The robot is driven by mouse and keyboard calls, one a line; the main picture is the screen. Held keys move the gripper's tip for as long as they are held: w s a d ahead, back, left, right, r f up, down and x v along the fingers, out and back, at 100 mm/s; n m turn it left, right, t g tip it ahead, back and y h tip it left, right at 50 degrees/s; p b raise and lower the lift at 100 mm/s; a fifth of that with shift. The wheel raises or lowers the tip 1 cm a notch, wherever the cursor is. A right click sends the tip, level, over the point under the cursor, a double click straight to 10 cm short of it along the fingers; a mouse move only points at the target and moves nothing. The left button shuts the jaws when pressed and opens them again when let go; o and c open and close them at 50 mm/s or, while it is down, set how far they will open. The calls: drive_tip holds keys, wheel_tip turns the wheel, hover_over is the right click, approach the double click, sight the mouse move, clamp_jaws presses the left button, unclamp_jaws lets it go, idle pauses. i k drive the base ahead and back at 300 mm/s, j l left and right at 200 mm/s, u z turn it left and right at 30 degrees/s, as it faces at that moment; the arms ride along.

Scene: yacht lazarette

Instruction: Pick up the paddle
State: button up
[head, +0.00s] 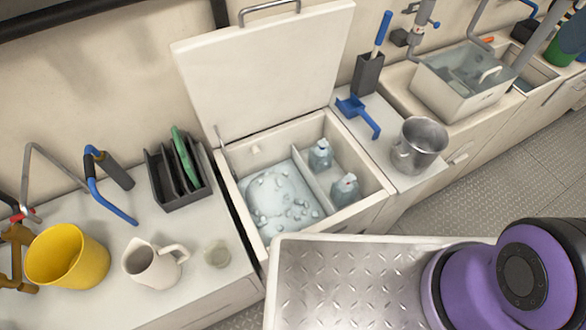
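No thing is plainly a paddle. A blue tool (358,111) with a flat head and a bent handle lies on the white counter right of the open icebox. Behind it, a blue handle (382,30) stands upright in a dark grey holder (367,74), and its lower end is hidden. I cannot tell whether either is the paddle. A purple part of my arm shows at the lower right. My gripper is not in view.
The icebox (230,193) has its lid (262,65) raised and holds ice and bottles. A metal jug (420,143) stands right of the blue tool. A yellow bucket (67,257), a white pitcher (152,264) and a dark rack (178,178) stand left. A diamond-plate surface (345,285) lies in front.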

sight(386, 23)
drive_tip(key=i+l+u, duration=0.25)
drive_tip(key=l, duration=0.3)
drive_tip(key=i+l+u, duration=0.1)
drive_tip(key=l+u, duration=0.15)
drive_tip(key=l, duration=0.3)
drive_tip(key=i+l+u, duration=0.1)
drive_tip(key=l+u, duration=0.15)
drive_tip(key=l, duration=0.4)
drive_tip(key=i+l+u, duration=0.1)
drive_tip(key=l+u, duration=0.15)
drive_tip(key=l, duration=0.35)
